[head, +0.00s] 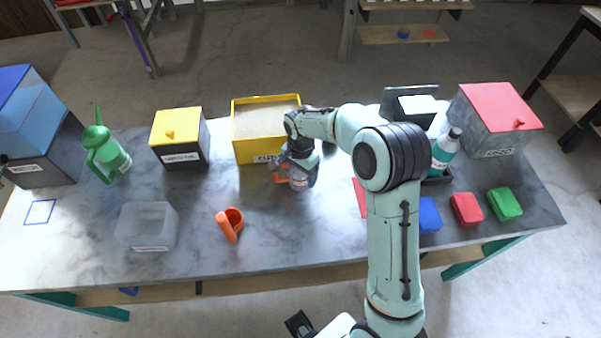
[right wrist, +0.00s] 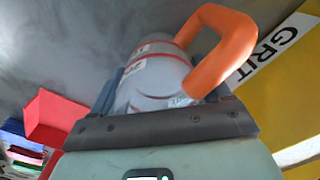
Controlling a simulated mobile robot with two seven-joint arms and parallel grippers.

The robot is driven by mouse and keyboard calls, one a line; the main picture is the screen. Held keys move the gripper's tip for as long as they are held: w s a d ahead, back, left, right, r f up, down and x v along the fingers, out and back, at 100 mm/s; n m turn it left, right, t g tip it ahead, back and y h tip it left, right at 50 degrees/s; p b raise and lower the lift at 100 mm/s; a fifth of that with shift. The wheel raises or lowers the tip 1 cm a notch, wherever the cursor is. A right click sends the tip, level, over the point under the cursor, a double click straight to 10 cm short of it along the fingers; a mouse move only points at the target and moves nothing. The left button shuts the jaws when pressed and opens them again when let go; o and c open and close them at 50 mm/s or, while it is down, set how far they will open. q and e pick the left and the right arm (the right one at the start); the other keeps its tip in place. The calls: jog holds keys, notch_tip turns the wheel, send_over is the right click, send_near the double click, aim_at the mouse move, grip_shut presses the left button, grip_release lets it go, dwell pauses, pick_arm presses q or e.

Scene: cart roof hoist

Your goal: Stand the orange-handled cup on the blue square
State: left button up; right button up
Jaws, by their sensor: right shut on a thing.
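The orange-handled cup (head: 298,182) is pale grey with red bands and sits in front of the yellow tray. Its orange handle points left in the head view; in the right wrist view the cup (right wrist: 155,80) shows close up with the handle at the right. My right gripper (head: 300,165) is shut on the cup's body from above and behind. Whether the cup's base touches the table is hard to tell. The blue square (head: 39,212) is a thin blue outline on the table's far left, and it is empty. My left gripper is not in view.
An orange scoop-like cup (head: 230,222) and a clear bin (head: 147,228) stand front left. Red (head: 466,209), green and blue blocks lie right.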

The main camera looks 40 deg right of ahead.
jog(key=shift+f, duration=0.2)
jog(key=shift+f, duration=0.15)
jog(key=o, duration=1)
